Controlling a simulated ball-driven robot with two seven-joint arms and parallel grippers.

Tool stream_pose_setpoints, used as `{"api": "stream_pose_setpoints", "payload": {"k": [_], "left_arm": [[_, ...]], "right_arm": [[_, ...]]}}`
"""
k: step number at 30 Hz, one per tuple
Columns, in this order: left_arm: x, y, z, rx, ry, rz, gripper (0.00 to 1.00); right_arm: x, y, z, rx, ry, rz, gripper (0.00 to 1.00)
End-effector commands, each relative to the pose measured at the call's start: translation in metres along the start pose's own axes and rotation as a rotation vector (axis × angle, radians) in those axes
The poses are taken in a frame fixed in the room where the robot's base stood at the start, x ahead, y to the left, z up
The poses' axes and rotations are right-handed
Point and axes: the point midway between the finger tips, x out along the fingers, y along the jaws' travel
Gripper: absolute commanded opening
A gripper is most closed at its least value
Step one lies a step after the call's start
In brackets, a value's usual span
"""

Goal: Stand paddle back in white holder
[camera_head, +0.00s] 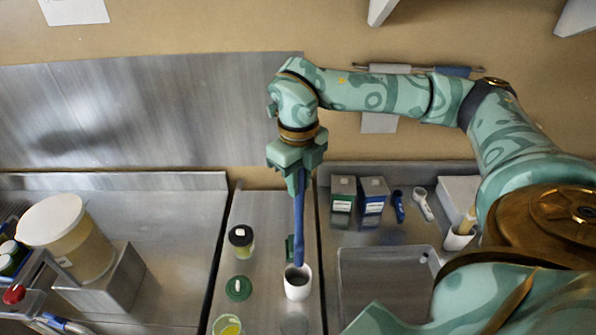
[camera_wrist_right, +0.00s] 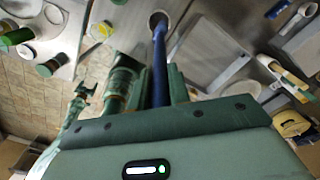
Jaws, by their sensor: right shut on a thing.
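The blue paddle (camera_head: 299,225) hangs upright from my right gripper (camera_head: 297,182), which is shut on its upper part. The white holder (camera_head: 297,287) is an open round cup standing on the narrow metal counter directly below. The paddle's lower end shows at the cup's mouth; I cannot tell whether it is inside or just above. In the right wrist view the paddle (camera_wrist_right: 160,65) runs from my right gripper (camera_wrist_right: 160,97) toward the cup's round opening, where the white holder (camera_wrist_right: 157,17) shows beyond it.
A dark-lidded jar (camera_head: 241,241), a green lid (camera_head: 238,288) and a yellow-filled cup (camera_head: 228,326) stand left of the holder. A metal sink (camera_head: 345,290) lies to the right, with two boxes (camera_head: 372,202) behind it. A large bucket (camera_head: 75,240) stands far left.

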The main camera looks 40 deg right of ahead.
Motion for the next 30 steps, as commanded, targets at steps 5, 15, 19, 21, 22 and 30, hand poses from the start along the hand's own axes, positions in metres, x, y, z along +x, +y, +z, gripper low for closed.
{"api": "stream_pose_setpoints", "payload": {"k": [5,15,19,21,22,30], "left_arm": [[0.014,-0.003,0.013,0.001,-0.019,-0.005,0.84],[0.046,-0.002,0.002,-0.003,0.004,-0.004,0.84],[0.057,0.002,0.002,-0.005,0.005,0.0,0.84],[0.061,0.003,0.004,-0.004,0.004,0.0,0.84],[0.062,0.003,0.004,-0.004,0.003,0.001,0.84],[0.079,0.003,0.009,-0.003,-0.001,0.001,0.84]], "right_arm": [[0.015,0.0,0.0,0.0,0.0,0.0,0.0],[0.048,0.0,0.0,0.0,0.001,0.0,0.0],[0.06,0.0,0.0,0.0,0.001,0.0,0.0],[0.066,0.0,0.0,0.0,0.002,0.001,0.0],[0.069,0.0,0.0,0.0,0.002,0.001,0.0],[0.094,0.0,0.001,0.0,0.001,0.001,0.0]]}}
